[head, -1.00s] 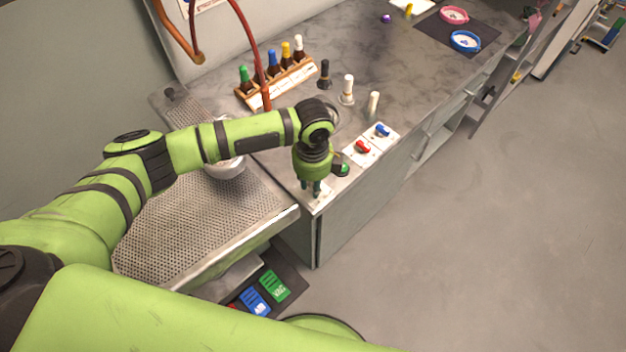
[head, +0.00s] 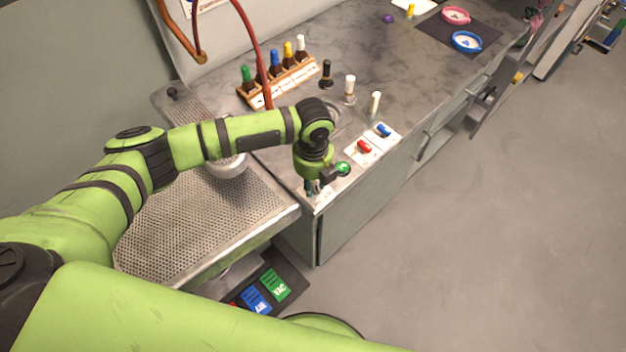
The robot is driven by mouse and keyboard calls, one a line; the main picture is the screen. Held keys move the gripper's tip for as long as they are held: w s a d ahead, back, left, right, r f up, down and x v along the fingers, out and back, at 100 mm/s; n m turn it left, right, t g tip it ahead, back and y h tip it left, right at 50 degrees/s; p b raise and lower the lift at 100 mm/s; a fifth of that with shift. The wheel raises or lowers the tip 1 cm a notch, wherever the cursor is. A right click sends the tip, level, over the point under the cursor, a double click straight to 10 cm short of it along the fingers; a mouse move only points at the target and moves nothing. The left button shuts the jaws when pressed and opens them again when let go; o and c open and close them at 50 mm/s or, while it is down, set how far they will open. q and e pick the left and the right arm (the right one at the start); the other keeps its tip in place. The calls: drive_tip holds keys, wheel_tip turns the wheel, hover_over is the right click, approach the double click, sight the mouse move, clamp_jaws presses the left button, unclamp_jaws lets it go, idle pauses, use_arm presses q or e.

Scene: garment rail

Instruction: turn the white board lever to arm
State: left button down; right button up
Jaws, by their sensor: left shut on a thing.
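A row of small white boards with coloured levers runs along the front edge of the grey counter. The blue lever (head: 383,130), red lever (head: 364,146) and green lever (head: 343,169) show. The nearest white board (head: 322,199) at the counter's corner is mostly hidden under my left gripper (head: 315,189). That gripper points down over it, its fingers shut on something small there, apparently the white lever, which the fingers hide. Its exact angle and any markings cannot be read. My right gripper is out of view.
A wooden rack (head: 278,87) of colour-topped bottles stands behind on the counter (head: 410,60). Several small upright bottles stand nearer the boards. A perforated metal tray (head: 190,220) and a metal bowl (head: 228,168) are left of the gripper. The floor at right is clear.

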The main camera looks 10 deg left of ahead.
sight(313, 185)
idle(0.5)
use_arm(q)
drive_tip(key=c, duration=1)
unclamp_jaws()
drive_tip(key=shift+o, duration=0.2)
drive_tip(key=shift+r, duration=0.1)
wheel_tip(313, 185, up, 12)
